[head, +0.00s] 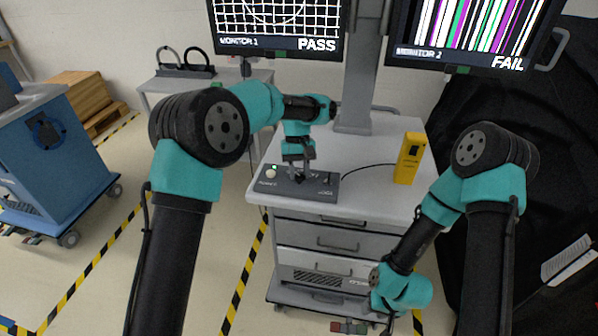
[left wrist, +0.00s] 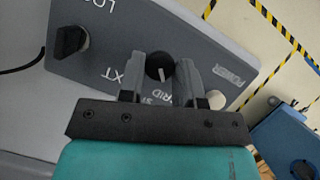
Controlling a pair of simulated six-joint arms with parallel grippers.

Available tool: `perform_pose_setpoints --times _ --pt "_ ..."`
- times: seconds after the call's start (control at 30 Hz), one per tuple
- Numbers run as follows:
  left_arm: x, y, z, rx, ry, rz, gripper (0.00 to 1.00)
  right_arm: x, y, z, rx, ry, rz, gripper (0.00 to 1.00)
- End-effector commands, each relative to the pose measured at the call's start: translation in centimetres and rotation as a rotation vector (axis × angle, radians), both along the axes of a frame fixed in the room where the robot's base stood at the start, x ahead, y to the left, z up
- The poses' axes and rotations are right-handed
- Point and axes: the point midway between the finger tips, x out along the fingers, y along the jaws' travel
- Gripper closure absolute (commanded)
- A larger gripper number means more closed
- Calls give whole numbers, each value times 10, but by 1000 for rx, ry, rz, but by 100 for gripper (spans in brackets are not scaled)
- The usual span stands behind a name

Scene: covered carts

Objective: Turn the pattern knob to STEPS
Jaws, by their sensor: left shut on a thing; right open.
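A dark grey control box (head: 322,188) lies on the cart top, with a lit green spot and a pale button at its left end. My left gripper (head: 299,172) is down over the box, shut on the pattern knob. In the left wrist view the fingers (left wrist: 160,88) stand on both sides of this round black knob (left wrist: 159,67), whose white pointer line shows. Letters reading "RID" show beside it, partly hidden by the gripper; "STEPS" cannot be made out. My right gripper (head: 389,322) hangs low in front of the cart, small and partly cut off, open and apart from the box.
A second black knob (left wrist: 70,41) sits on the box near "LO" lettering. A yellow handheld device (head: 409,158) stands at the cart's right. Monitor 1 (head: 278,22) shows a white grid and PASS; monitor 2 (head: 474,32) shows coloured bars and FAIL. A blue cart (head: 60,150) stands left.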

Motion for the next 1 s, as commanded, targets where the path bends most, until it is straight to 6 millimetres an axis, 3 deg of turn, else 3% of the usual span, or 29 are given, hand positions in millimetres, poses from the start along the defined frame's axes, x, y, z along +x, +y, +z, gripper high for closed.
perform_pose_setpoints --times 0.7,1.0 --pt "-1 -4 1 1 -1 -538 92 0 0 0 0 0 0 57" --pt "-1 -5 1 0 -2 -685 92 0 0 0 0 0 0 57"
